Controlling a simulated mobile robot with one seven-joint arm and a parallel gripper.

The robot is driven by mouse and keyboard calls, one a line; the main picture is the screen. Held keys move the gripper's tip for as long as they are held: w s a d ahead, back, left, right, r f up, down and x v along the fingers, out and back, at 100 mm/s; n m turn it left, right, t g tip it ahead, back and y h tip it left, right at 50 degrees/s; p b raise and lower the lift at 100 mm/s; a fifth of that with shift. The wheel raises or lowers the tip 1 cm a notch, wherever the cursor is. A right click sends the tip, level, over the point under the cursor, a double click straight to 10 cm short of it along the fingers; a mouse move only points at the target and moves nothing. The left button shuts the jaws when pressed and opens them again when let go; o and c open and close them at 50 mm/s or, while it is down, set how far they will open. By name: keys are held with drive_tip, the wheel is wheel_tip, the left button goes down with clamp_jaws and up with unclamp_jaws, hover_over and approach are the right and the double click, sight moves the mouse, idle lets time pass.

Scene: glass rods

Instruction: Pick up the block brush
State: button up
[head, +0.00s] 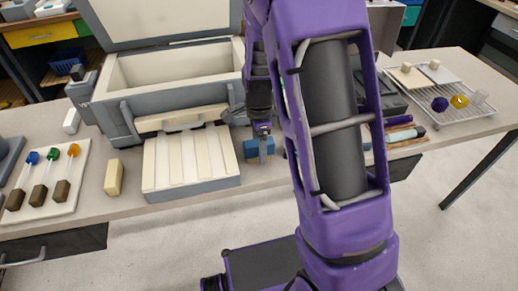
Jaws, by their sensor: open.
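A small blue block (250,150) sits on the bench just right of the slatted cream board; it may be the block brush, but its bristles cannot be made out. My gripper (263,145) points down at this block, with a grey finger in front of its middle. The jaws are open, and I cannot tell whether they touch the block. My purple arm hides the bench to the right of it. A plain cream block (114,178) stands upright farther left.
An open kiln (165,75) stands behind the slatted board (190,162). A white tray (70,195) at left holds brown blocks with colour-tipped rods. Coloured rods (400,134) lie right of my arm. A wire rack (450,110) holds small pieces at far right.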

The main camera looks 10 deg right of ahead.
drive_tip(key=shift+f, duration=0.25)
idle(0.4)
clamp_jaws()
idle(0.4)
